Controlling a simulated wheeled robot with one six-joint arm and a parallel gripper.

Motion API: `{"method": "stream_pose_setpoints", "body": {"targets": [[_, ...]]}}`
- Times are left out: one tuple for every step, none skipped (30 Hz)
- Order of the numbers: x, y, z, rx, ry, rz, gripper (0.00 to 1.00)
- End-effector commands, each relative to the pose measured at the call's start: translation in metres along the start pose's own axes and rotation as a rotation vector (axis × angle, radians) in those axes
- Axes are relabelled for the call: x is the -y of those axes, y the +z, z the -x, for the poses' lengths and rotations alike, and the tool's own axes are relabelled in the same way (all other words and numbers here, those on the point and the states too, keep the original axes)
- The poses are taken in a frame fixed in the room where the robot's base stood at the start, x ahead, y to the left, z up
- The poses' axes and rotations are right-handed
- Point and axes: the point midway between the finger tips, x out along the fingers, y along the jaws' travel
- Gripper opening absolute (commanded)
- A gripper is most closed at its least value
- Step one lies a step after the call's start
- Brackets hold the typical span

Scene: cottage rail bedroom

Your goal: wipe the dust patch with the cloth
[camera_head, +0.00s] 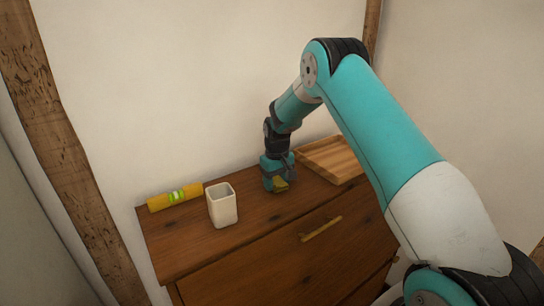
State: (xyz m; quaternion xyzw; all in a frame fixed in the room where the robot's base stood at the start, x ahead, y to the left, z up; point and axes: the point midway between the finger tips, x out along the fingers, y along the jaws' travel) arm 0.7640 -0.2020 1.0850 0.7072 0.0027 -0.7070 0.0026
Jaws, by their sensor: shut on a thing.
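My gripper (279,181) points down over the top of the wooden dresser (255,206), near the middle of it. It is shut on a small yellow-olive cloth (281,186), which shows only in part below the fingers. The cloth is at or very near the dresser top; I cannot tell whether it touches. I cannot make out the dust patch; the gripper and arm hide some of the surface.
A white square cup (222,206) stands left of my gripper. A yellow roll with a green-white band (175,197) lies at the back left. A wooden tray (338,170) lies to the right, close to the gripper. The wall is right behind.

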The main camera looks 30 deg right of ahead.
Motion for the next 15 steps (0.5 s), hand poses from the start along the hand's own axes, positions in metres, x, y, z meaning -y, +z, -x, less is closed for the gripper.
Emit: {"method": "stream_pose_setpoints", "body": {"targets": [[0.000, -0.001, -0.001, 0.000, 0.000, 0.000, 0.34], [0.000, -0.001, 0.005, 0.000, 0.000, 0.000, 0.34], [0.001, -0.001, 0.007, 0.001, 0.000, 0.001, 0.34], [0.001, -0.002, 0.018, -0.003, 0.000, 0.001, 0.34], [0.001, -0.001, 0.025, -0.003, 0.000, 0.001, 0.34], [0.001, -0.001, 0.027, -0.001, 0.000, 0.001, 0.34], [0.001, -0.001, 0.029, 0.000, 0.000, 0.001, 0.34], [0.002, -0.001, 0.032, 0.000, 0.000, 0.002, 0.34], [0.002, -0.001, 0.035, 0.000, 0.000, 0.002, 0.34], [0.002, -0.001, 0.038, 0.000, 0.000, 0.002, 0.34], [0.002, -0.001, 0.041, 0.000, 0.000, 0.002, 0.34], [0.002, -0.001, 0.044, 0.000, 0.000, 0.002, 0.34], [0.002, -0.001, 0.047, 0.000, 0.000, 0.003, 0.34], [0.002, -0.001, 0.050, 0.000, 0.000, 0.003, 0.34], [0.003, -0.001, 0.054, 0.000, 0.000, 0.003, 0.34]]}}
